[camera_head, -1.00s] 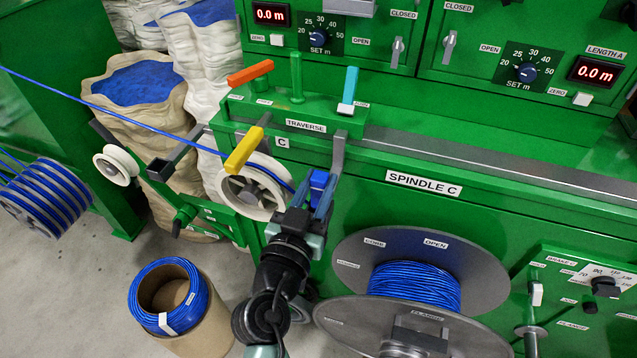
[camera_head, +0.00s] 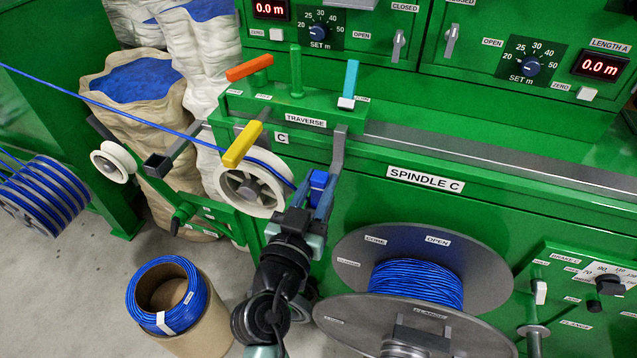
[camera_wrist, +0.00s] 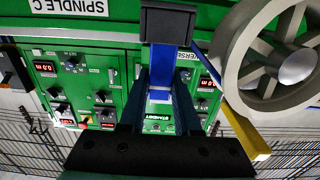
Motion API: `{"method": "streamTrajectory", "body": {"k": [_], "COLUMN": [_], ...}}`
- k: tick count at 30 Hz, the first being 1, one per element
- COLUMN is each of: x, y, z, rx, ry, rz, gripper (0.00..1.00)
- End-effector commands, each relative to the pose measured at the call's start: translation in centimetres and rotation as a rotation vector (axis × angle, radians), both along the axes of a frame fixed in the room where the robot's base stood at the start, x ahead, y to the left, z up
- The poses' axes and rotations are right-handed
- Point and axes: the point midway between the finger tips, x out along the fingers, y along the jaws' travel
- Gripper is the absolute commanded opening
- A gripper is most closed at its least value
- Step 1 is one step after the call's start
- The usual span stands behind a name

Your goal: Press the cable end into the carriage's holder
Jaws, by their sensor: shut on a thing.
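My gripper (camera_head: 318,200) is shut on the blue cable end, low in front of the machine. In the wrist view, a blue piece (camera_wrist: 161,75) shows between my fingers and meets a dark block (camera_wrist: 168,24); I cannot tell whether it is seated there. The blue cable (camera_head: 150,122) comes from the left and passes over the white pulley (camera_head: 240,195) to my gripper. The traverse carriage (camera_head: 300,108) sits on its rail, and its grey arm (camera_head: 338,155) hangs down to the blue block (camera_head: 317,180) at my fingertips. The holder's opening is hidden.
The yellow lever (camera_head: 242,145) sticks out just left of my gripper. The spindle C reel (camera_head: 350,245), wound with blue cable, is close on the right. A cable coil (camera_head: 140,300) on a cardboard drum stands on the floor at lower left.

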Motion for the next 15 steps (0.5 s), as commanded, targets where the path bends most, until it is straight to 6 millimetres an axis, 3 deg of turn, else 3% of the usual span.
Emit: {"method": "streamTrajectory", "body": {"k": [15], "x": [0.01], "y": [0.00], "z": [-0.70], "rx": [0.000], "ry": [-0.001], "rz": [0.000], "gripper": [0.00]}}
